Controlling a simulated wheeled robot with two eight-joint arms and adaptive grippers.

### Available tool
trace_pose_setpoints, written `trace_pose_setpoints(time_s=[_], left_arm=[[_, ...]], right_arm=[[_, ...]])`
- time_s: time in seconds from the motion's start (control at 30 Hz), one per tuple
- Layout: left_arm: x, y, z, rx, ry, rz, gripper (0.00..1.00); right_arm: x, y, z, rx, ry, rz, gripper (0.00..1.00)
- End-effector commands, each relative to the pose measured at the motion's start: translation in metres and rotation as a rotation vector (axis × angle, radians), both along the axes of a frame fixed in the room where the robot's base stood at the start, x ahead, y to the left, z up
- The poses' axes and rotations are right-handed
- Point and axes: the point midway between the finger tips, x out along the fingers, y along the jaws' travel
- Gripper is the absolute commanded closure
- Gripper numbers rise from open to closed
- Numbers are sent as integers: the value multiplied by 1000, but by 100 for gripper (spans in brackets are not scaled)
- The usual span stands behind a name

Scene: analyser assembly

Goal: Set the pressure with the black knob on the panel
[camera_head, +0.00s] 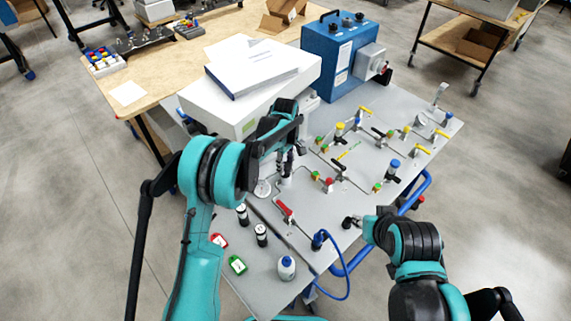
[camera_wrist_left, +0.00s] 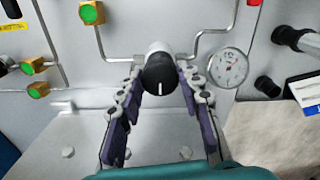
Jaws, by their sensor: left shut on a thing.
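The black knob (camera_wrist_left: 159,74) sits on the end of a light cylindrical regulator body on the grey panel (camera_head: 310,225). A short white line on its face points down in the left wrist view. My left gripper (camera_wrist_left: 160,80) has its fingers on both sides of the knob and is shut on it. In the head view my left gripper (camera_head: 287,148) hangs over the panel and largely hides the knob. A round white gauge (camera_wrist_left: 228,68) is right of the knob. My right gripper (camera_head: 368,226) is low at the panel's front edge, and its fingers are not clear.
Yellow, green and red valves (camera_head: 340,155) with thin pipes cover the panel. A blue box (camera_head: 335,50) and a white case (camera_head: 240,95) stand behind. Black cylinders (camera_head: 261,234), tags (camera_head: 237,265) and a white bottle (camera_head: 286,268) are at the front left. A blue hose (camera_head: 346,275) loops off the edge.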

Motion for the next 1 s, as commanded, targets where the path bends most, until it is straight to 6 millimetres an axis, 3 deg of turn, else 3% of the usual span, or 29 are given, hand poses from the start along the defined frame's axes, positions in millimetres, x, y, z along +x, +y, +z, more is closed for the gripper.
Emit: trace_pose_setpoints(time_s=[0.37, 1.0], left_arm=[[0, 0, 0, 0, 0, -188, 94], [0, 0, 0, 0, 0, -789, 94]], right_arm=[[0, 0, -3, 0, 0, 0, 66], [0, 0, -10, 0, 0, 0, 66]])
